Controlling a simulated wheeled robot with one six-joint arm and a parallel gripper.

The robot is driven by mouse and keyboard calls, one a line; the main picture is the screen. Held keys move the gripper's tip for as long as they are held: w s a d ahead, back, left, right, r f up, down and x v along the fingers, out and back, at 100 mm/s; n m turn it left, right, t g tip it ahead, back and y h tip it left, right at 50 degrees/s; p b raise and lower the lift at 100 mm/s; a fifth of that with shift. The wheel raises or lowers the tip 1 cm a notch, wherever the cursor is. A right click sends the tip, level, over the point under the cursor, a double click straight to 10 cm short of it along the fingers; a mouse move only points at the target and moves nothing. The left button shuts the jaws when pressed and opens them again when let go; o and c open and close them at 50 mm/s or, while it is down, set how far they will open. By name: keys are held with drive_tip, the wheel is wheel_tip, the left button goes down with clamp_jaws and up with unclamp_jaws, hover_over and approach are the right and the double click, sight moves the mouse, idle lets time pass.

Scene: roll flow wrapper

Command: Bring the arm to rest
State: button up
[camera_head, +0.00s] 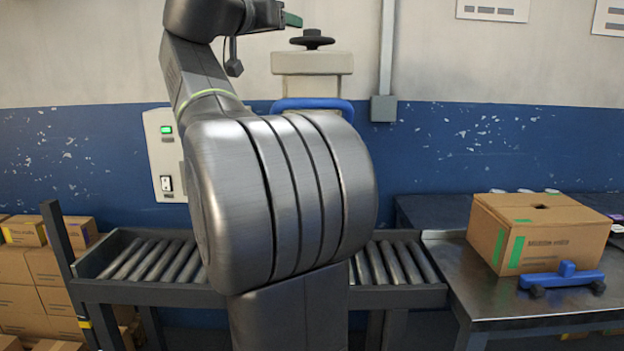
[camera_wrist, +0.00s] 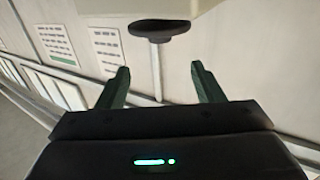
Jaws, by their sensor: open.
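My gripper (camera_wrist: 160,80) is open in the wrist view, its two green fingers apart with nothing held between them. In the head view one green fingertip shows at the top, beside a dark round knob (camera_head: 312,39); the rest of my gripper is hidden or out of the picture. The knob also shows in the wrist view (camera_wrist: 160,27), beyond the fingers, on a stem. My own arm fills the middle of the head view and hides part of the machine (camera_head: 312,64), which has a cream head and a blue bar (camera_head: 312,104).
A roller conveyor (camera_head: 160,262) runs behind my arm. On the metal table (camera_head: 455,275) at the right stand a cardboard box (camera_head: 545,228) and a blue tool (camera_head: 562,276). Boxes (camera_head: 22,270) are stacked at the left. A switch panel (camera_head: 165,155) with a green light is on the wall.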

sight(308, 31)
drive_tip(key=p+x, duration=0.1)
drive_tip(key=x, duration=0.5)
drive_tip(key=p+x, duration=0.1)
drive_tip(key=x, duration=0.5)
drive_tip(key=shift+w+d+r+p, duration=0.2)
drive_tip(key=shift+w+d+p, duration=0.05)
drive_tip(key=shift+w+p, duration=0.05)
drive_tip(key=shift+f+n+t+y, duration=0.15)
drive_tip(key=shift+n+t+y, duration=0.15)
drive_tip(key=shift+n+y, duration=0.15)
drive_tip(key=shift+s+d+n+y+p, duration=0.1)
drive_tip(key=shift+s+n+y+p, duration=0.2)
drive_tip(key=shift+y, duration=0.25)
drive_tip(key=n+y+p, duration=0.1)
drive_tip(key=t+y+p, duration=0.1)
drive_tip(key=y+p, duration=0.1)
drive_tip(key=shift+w+d+r+n, duration=0.1)
drive_tip(key=shift+d+r+n, duration=0.05)
drive_tip(key=shift+r+n, duration=0.2)
drive_tip(key=shift+f+n+y+p, duration=0.1)
drive_tip(key=shift+n+y+p, duration=0.3)
drive_tip(key=shift+p, duration=0.6)
drive_tip(key=n+y+p, duration=0.1)
drive_tip(key=y+p, duration=0.2)
drive_tip(key=p, duration=0.3)
drive_tip(key=d+n+y+p, duration=0.1)
drive_tip(key=n+y+p, duration=0.1)
drive_tip(key=p, duration=0.5)
drive_tip(key=shift+n+y, duration=0.3)
drive_tip(key=shift+y, duration=0.1)
